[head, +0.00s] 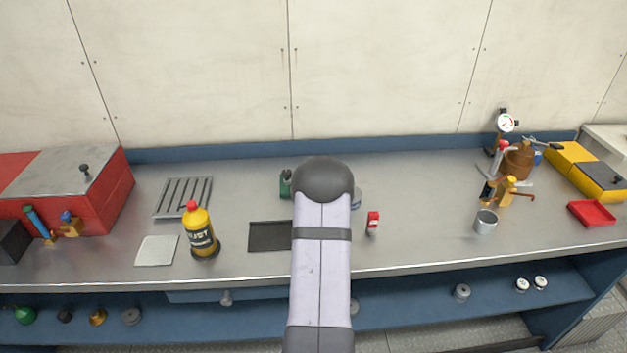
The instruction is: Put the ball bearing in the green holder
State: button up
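My arm rises through the middle of the head view and ends in a dark rounded joint; my gripper does not show. A small green object with a dark top (286,184) stands on the steel bench just left of that joint, partly covered by it. It may be the green holder. A round grey-blue object (357,198) shows just right of the arm, mostly hidden; I cannot tell whether it is the ball bearing. A grey round part (462,292) that looks like a bearing lies on the lower shelf at the right.
A yellow bottle (200,232), slotted plate (183,197), pale plate (157,250) and dark mat (269,236) are left of my arm. A red-and-white item (373,223), grey cup (485,222) and red tray (591,213) are right. The bench (420,195) is clear between the red-and-white item and cup.

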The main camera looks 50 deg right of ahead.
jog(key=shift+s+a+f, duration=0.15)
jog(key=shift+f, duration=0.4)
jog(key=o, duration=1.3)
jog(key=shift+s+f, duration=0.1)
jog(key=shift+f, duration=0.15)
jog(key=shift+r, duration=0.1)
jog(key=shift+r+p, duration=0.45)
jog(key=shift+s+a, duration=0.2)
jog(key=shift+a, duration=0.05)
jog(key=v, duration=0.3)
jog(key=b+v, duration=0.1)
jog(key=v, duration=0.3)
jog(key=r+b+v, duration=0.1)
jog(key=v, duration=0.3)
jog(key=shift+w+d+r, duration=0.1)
